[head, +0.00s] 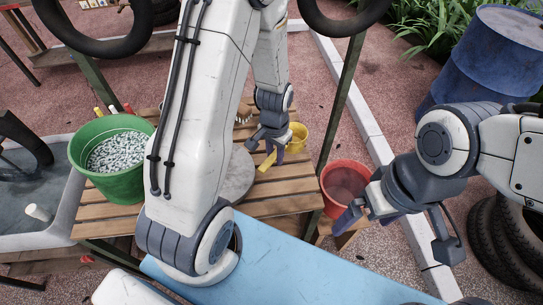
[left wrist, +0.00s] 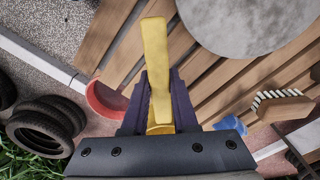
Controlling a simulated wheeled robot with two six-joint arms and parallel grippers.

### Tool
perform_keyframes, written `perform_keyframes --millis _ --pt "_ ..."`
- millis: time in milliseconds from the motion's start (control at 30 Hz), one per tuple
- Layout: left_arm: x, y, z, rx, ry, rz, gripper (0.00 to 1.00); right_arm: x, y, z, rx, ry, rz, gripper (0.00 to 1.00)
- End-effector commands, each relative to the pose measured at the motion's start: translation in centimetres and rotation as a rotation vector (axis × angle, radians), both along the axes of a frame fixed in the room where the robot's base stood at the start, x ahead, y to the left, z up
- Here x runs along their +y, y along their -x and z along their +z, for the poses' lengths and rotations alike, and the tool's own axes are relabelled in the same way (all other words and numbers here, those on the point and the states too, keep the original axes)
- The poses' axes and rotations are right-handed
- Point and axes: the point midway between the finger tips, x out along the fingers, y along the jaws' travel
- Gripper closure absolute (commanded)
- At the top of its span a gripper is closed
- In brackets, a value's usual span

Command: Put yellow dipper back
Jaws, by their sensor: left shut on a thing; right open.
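The yellow dipper (head: 298,137) is at my left gripper (head: 270,147), above or at the right part of the slatted wooden table (head: 285,203). Its small round cup shows just right of the fingers and its flat handle points down-left. In the left wrist view the yellow handle (left wrist: 156,65) stands out between the two dark fingers, which are shut on it. The cup is mostly hidden there. I cannot tell whether the dipper touches the slats. My right gripper (head: 398,228) is open and empty, at the right, near the red bucket (head: 345,180).
A green bucket (head: 108,190) of pale pebbles stands on the table's left. A grey round disc (head: 238,175) lies mid-table, partly behind my left arm. A brush (left wrist: 282,106) and a blue thing (left wrist: 229,123) show in the wrist view. A blue barrel (head: 490,60) and tires (head: 500,245) stand right.

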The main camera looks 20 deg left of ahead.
Motion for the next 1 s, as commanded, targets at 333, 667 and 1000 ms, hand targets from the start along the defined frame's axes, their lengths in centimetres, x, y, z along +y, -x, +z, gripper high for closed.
perform_keyframes --millis 333,667,1000 --pt "2.8 -2.2 -2.6 0.001 0.001 -0.002 1.0 0.0 0.0 0.7 0.0 0.0 0.0 0.0" --pt "2.7 -2.2 -6.1 -0.001 0.0 -0.001 1.0 0.0 0.0 1.1 0.0 0.0 0.0 0.0" --pt "2.7 -2.2 -6.5 -0.001 0.0 -0.001 1.0 0.0 0.0 0.7 0.0 0.0 0.0 0.0"
